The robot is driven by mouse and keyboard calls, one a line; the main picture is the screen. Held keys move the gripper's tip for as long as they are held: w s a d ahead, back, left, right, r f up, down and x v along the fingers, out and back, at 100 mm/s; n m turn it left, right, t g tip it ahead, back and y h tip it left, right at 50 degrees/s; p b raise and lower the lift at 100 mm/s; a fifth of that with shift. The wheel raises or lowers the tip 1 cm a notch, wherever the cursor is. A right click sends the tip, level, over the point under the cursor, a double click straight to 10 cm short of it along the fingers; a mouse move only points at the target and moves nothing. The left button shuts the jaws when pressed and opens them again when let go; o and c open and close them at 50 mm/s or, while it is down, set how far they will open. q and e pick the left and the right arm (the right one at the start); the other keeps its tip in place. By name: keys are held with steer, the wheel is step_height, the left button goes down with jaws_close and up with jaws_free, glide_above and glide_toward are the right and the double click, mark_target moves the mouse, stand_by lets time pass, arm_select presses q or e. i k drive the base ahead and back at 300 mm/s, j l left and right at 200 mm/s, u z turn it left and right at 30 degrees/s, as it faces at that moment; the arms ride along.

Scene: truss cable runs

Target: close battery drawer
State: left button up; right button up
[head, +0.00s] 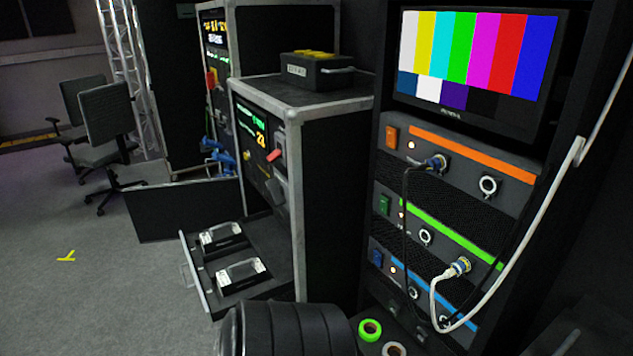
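The battery drawer (189,272) is pulled out from the bottom of a black road case (335,200) with metal edges. Two battery-like packs with pale ends, a far one (221,236) and a near one (241,272), lie in it. The drawer front faces left and carries a handle. A dark flat panel (180,210) stands out to the left just beyond the drawer.
A rack (450,185) with a colour-bar monitor (475,75) and cables stands right. Tape rolls (370,329) lie at its foot. Floor (110,270) left of the drawer is open; chairs (107,130) stand farther back.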

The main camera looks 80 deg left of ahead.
mark_target(267, 239)
steer(key=k+j+u, duration=0.15)
steer(key=u, duration=0.35)
steer(key=k+j+u, duration=0.3)
steer(key=u, duration=2.3)
steer(key=j, duration=0.1)
